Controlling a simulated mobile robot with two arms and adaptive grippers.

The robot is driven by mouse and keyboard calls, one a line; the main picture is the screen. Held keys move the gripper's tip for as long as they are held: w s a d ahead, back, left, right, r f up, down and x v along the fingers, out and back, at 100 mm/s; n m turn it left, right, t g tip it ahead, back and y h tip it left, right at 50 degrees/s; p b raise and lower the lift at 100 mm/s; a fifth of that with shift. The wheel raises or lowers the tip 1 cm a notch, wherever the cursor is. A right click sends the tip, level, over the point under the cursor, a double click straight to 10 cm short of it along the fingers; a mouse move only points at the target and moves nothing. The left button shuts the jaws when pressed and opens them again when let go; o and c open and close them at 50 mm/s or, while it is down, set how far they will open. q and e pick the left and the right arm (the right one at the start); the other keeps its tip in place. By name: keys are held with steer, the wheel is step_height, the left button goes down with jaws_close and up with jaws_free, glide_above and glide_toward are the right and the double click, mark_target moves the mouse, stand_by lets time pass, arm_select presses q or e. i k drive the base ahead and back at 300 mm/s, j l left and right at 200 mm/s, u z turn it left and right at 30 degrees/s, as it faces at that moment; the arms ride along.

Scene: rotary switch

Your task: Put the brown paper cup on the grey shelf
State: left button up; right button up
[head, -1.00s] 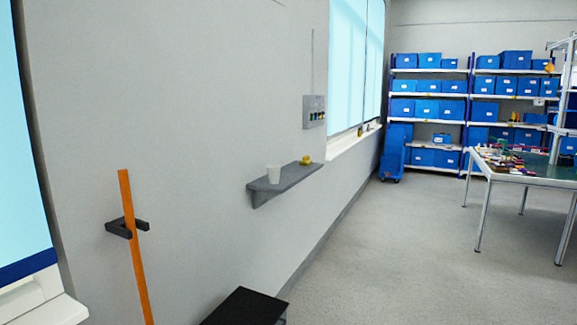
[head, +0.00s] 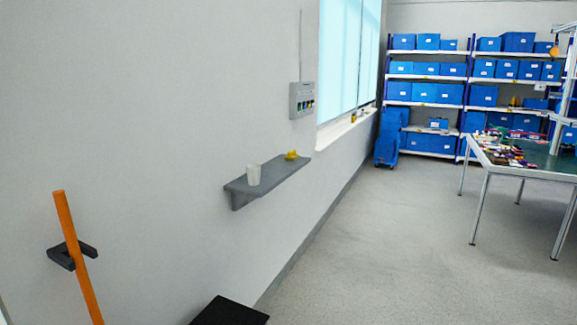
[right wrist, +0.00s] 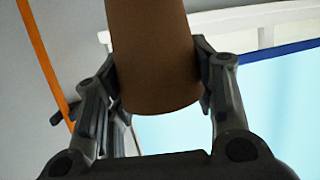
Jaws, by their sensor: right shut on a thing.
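The grey shelf (head: 240,189) is fixed to the wall left of centre in the head view. The brown paper cup (right wrist: 155,55) is in the right wrist view, between the fingers of my right gripper (right wrist: 160,85). That gripper is shut on the cup, with a finger against each side. The cup's upper part runs out of the picture. Neither gripper shows in the head view.
An orange pole (head: 76,255) leans in a black wall bracket (head: 68,255) at the left. A control box (head: 302,100) hangs above the shelf. A cluttered table (head: 520,165) stands at the right, blue bins (head: 428,93) on racks behind. The floor between is clear.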

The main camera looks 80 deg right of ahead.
mark_target(267, 176)
steer(key=k+l+z, duration=0.15)
steer(key=l, duration=1.05)
steer(key=l+z, duration=0.1)
steer(key=l, duration=1.1)
